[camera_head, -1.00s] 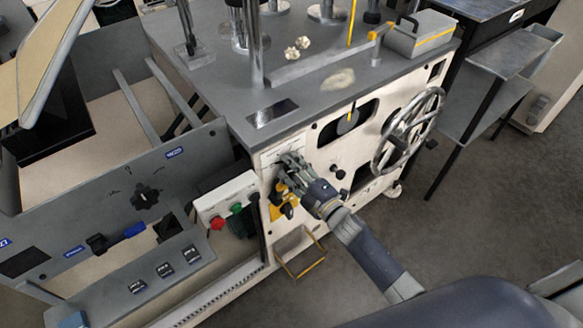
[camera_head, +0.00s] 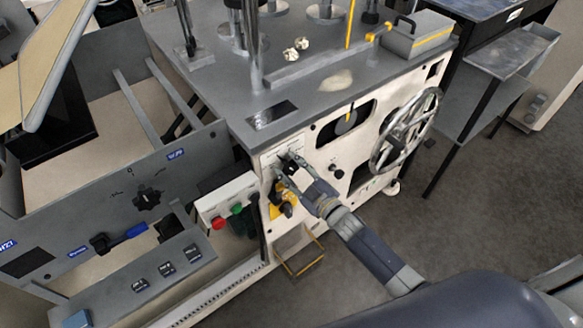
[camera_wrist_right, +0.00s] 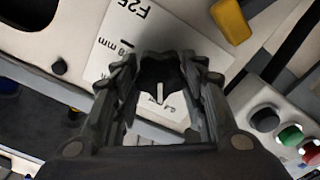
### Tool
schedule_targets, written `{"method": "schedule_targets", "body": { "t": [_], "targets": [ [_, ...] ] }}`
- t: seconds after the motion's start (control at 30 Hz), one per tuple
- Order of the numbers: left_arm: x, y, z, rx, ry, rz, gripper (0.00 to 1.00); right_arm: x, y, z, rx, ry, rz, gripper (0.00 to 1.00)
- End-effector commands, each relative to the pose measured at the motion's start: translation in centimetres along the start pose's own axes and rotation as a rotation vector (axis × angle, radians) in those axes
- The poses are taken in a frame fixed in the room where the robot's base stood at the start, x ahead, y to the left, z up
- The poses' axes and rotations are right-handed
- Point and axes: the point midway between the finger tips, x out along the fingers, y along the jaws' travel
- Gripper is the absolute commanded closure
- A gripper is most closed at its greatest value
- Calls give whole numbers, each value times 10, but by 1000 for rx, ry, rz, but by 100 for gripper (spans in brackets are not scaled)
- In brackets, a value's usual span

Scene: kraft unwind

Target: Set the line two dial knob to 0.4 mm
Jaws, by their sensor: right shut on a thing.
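The dial knob (camera_wrist_right: 160,72) is dark with a white pointer mark, and sits between my fingertips in the right wrist view. Behind it is a white scale plate (camera_wrist_right: 122,27) with "mm" and other black print, partly covered by my fingers. I cannot read which value the pointer is at. My right gripper (camera_head: 287,163) is shut on the knob at the upper left of the machine's white front panel (camera_head: 318,150). It also fills the middle of the right wrist view (camera_wrist_right: 160,85). In the head view the gripper hides the knob. My left gripper is not in view.
A yellow part (camera_head: 285,207) is just below my gripper. To the left is a box with red and green buttons (camera_head: 236,209). A spoked handwheel (camera_head: 404,130) stands out from the panel on the right. The floor (camera_head: 480,220) in front is clear.

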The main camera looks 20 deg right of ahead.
Motion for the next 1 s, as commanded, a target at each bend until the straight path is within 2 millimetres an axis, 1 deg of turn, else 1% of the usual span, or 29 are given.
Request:
{"method": "schedule_targets", "body": {
  "t": [0.5, 0.53, 0.6, 0.9, 1.0],
  "targets": [
    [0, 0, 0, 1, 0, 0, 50, 0, -1, 1, 16, -2, -2, 85],
    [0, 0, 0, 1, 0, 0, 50, 0, -1, 1, 16, -2, -2, 54],
    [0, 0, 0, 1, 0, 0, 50, 0, -1, 1, 16, -2, -2, 39],
    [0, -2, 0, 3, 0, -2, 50, 0, 0, 0, 15, -1, -1, 39],
    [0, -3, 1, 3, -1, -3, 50, -4, 0, 1, 15, -1, -1, 39]
  ]
}}
